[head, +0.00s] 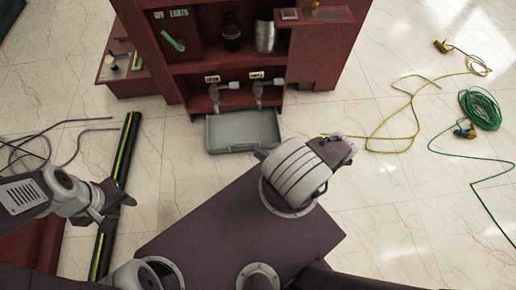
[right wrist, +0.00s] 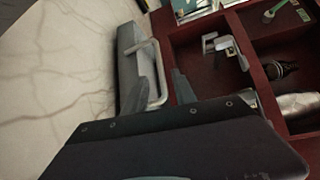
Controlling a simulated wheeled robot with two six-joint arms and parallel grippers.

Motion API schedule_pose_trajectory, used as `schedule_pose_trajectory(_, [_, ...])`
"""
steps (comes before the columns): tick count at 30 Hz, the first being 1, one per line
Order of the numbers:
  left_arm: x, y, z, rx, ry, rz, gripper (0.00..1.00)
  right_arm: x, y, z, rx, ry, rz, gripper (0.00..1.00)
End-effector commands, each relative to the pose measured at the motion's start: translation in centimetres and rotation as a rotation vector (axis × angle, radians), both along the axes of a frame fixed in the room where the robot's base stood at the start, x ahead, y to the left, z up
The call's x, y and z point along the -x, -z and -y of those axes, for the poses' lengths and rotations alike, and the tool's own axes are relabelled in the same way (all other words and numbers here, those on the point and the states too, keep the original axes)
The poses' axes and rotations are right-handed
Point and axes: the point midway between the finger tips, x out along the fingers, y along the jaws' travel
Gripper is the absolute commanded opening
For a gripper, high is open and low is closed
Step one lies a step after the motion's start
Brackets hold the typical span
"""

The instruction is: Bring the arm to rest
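My left gripper (head: 122,197) is at the left in the head view, above the floor beside a long black bar with green stripes (head: 127,150). Its dark fingers are small there, and I cannot tell whether they are apart. My right arm reaches forward in the middle, and its own wrist hides most of the gripper. In the right wrist view, the two dark fingers of my right gripper (right wrist: 168,86) stand apart with nothing clearly held.
The red cabinet (head: 315,65) holds a dark jar (head: 232,38), a silver cylinder (head: 265,37) and two grey tools (head: 214,95) on its shelves. A yellow cable (head: 408,105) and a coiled green cable (head: 480,108) lie at the right. Tiled floor is clear at lower right.

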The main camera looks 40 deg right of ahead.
Motion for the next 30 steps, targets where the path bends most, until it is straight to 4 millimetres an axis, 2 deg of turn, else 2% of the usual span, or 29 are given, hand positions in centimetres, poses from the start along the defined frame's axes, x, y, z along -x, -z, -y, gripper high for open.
schedule_pose_trajectory(8, [0.0, 0.0, 0.0, 0.0, 0.0, 0.0, 0.36, 0.0, -0.1, 0.0, 0.0, -0.002, -0.001, 0.33])
schedule_pose_trajectory(11, [0.0, -0.4, 0.0, 0.0, 0.0, 0.0, 0.36, -0.2, -1.2, 0.0, -0.009, -0.077, -0.02, 0.33])
schedule_pose_trajectory(14, [0.0, -1.3, 0.0, 0.0, 0.0, 0.0, 0.36, -0.7, -4.5, -0.6, -0.034, -0.292, -0.095, 0.33])
schedule_pose_trajectory(18, [0.0, -2.7, 0.0, 0.0, 0.0, 0.0, 0.36, -0.9, -10.9, -2.7, -0.025, -0.682, -0.311, 0.33])
schedule_pose_trajectory(20, [0.0, -3.2, 0.0, 0.0, 0.0, 0.0, 0.36, -0.7, -13.7, -3.5, 0.016, -0.825, -0.423, 0.33])
schedule_pose_trajectory(24, [0.0, -4.5, 0.0, 0.0, 0.0, 0.0, 0.36, 0.1, -20.4, -5.3, 0.204, -1.083, -0.682, 0.33])
schedule_pose_trajectory(30, [0.0, -6.2, 0.0, 0.0, 0.0, 0.0, 0.36, 1.0, -29.3, -7.0, 0.645, -1.232, -0.925, 0.33])
